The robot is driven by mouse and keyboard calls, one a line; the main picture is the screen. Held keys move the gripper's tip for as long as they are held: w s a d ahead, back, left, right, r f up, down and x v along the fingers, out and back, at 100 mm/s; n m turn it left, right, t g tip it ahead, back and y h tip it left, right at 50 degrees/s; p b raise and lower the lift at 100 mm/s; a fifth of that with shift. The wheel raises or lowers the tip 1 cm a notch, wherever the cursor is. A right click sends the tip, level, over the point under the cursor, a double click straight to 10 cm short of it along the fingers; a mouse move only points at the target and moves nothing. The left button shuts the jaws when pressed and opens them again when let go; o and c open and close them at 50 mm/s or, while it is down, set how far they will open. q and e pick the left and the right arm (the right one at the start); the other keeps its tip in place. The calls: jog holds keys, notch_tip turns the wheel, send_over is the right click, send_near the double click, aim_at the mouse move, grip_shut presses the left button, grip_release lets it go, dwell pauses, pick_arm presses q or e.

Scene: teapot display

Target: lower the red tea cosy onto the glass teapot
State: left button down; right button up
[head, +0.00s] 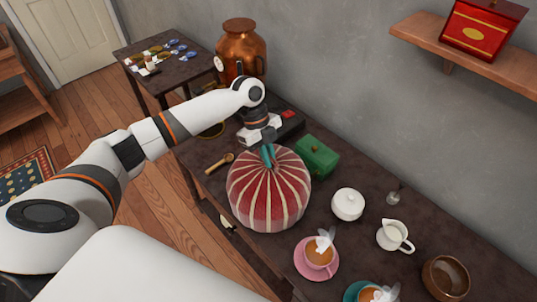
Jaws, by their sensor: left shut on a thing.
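The red tea cosy (268,192), ribbed with cream stripes, is at the middle of the head view over the dark table. It looks upright, with a teal tuft on top. My left gripper (267,143) is directly above the cosy and shut on its top; the fingertips are hard to make out. The glass teapot is not visible; the cosy may hide it. I cannot tell whether the cosy's lower edge touches anything. My right gripper is not in view.
A green box (316,157) stands close behind the cosy, and a white sugar bowl (347,204) to its right. A pink saucer (300,262) with a teacup is in front right. A wooden spoon (219,163) lies left. A copper urn (240,50) stands farther back.

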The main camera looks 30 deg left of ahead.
pick_arm(q)
jog(key=shift+f, duration=0.3)
dwell(0.6)
jog(key=c, duration=1.4)
grip_release()
jog(key=shift+o, duration=0.3)
jog(key=o, duration=0.5)
jog(key=shift+r+p, duration=3.25)
jog(key=shift+r, duration=0.3)
jog(key=shift+f, duration=0.1)
